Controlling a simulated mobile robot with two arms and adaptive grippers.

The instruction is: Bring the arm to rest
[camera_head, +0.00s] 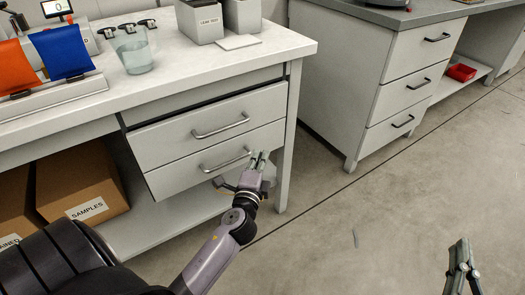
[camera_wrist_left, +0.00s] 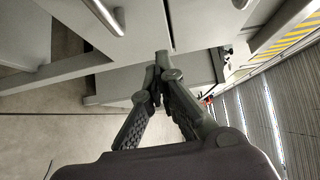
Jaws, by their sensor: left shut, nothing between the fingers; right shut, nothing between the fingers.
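My left gripper (camera_head: 259,158) is shut and empty, just in front of the lower drawer (camera_head: 230,150) of the workbench in the head view. It lies close to that drawer's handle; whether it touches the handle I cannot tell. In the left wrist view the left fingers (camera_wrist_left: 158,60) meet at their tips with nothing between them. My right gripper (camera_head: 462,250) is at the lower right of the head view, shut and empty over bare floor.
The workbench (camera_head: 290,45) holds a beaker (camera_head: 134,52), grey bins (camera_head: 200,20) and orange and blue pouches (camera_head: 62,50). A samples box (camera_head: 82,185) sits on its lower shelf. A second drawer bench (camera_head: 400,75) stands at right. The floor at right is mostly clear.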

